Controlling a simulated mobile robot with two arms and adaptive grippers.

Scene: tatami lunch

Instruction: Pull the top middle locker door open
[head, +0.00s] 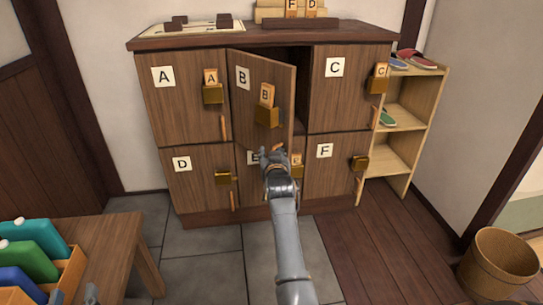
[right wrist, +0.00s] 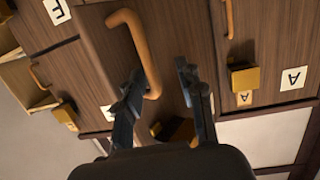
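The top middle locker door (head: 245,80), marked B, stands ajar. It is hinged at its left, and a dark gap shows along its right side. A gold box with a B tag (head: 266,115) is on its front. In the right wrist view its wooden handle (right wrist: 140,42) passes between the spread fingers of my right gripper (right wrist: 160,95); contact cannot be told. In the head view my right gripper (head: 273,153) is at the door's lower edge and hides the handle. The grey fingertips of my left gripper (head: 74,296) show apart at the lower left edge.
The other locker doors, such as A (head: 175,105) and C (head: 345,105), are shut. A shoe shelf (head: 405,120) stands right of the lockers, and a bin (head: 500,265) lower right. The floor before the lockers is clear.

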